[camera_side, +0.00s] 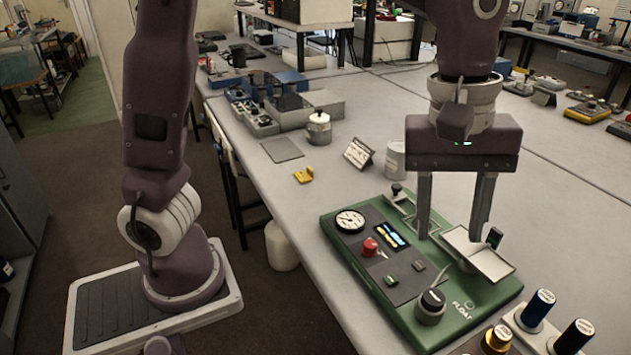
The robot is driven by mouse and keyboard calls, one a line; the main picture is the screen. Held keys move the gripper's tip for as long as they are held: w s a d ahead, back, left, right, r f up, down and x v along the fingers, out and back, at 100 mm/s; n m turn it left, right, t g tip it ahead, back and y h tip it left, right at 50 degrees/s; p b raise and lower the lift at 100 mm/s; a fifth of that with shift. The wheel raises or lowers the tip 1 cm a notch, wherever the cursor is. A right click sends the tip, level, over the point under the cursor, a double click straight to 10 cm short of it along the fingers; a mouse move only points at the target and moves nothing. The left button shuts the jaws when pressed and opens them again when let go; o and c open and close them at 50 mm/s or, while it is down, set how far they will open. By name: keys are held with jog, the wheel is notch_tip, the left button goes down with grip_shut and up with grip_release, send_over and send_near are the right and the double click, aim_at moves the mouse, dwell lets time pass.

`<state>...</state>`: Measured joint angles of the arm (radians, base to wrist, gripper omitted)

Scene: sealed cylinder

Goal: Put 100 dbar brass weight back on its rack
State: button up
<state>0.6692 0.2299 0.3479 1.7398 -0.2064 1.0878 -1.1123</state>
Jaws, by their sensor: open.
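A brass-coloured weight (497,339) with a pale top stands at the bottom right, partly cut off by the frame edge. My gripper (453,236) points down over the back right of the green FLOAT panel (462,328). Its two fingers are wide apart, with no weight visible between them. It is behind and above the brass weight.
The table on the right is clear.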

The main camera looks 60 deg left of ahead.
jog(key=s+a+r+m+t, duration=0.2)
jog(key=s+a+r+m, duration=0.3)
jog(key=s+a, duration=0.4)
jog(key=s+a+f+m+t+y, duration=0.1)
jog(key=s+a+f+m+t, duration=0.1)
jog(key=s+a+m, duration=0.3)
jog(key=s+a+f, duration=0.1)
jog(key=s, duration=0.1)
jog(key=shift+s+a+f+t+y, duration=0.3)
jog(key=shift+s+a+f+t, duration=0.05)
jog(key=shift+s+f+t, duration=0.05)
